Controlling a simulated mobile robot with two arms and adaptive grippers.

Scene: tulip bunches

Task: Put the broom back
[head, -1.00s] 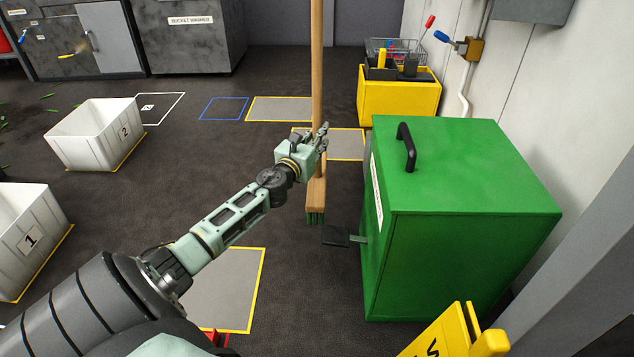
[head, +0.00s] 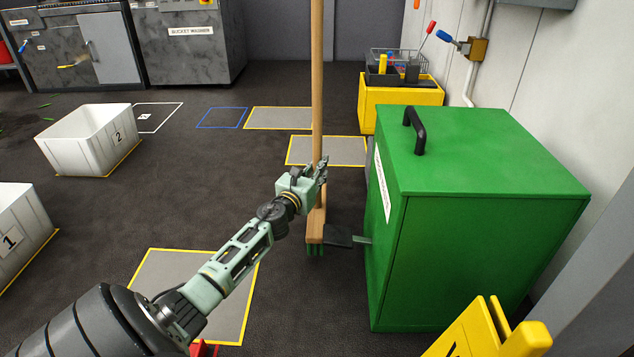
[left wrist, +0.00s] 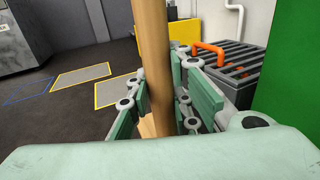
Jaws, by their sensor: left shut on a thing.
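The broom (head: 317,75) has a long wooden handle, a wooden head and green bristles. It stands upright in the middle of the head view, head down, beside the green cabinet. My left gripper (head: 321,169) is shut on the handle just above the broom head. In the left wrist view the handle (left wrist: 152,50) passes between the fingers of the gripper (left wrist: 160,105). Whether the bristles touch the floor is hard to tell. My right gripper is not in view.
A green cabinet (head: 480,150) with a black handle and a dark pedal (head: 338,236) stands close on the right. A yellow sign (head: 475,335) is at the front right. A yellow bin (head: 400,108) stands behind. White bins (head: 90,140) are at left. Open floor lies between.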

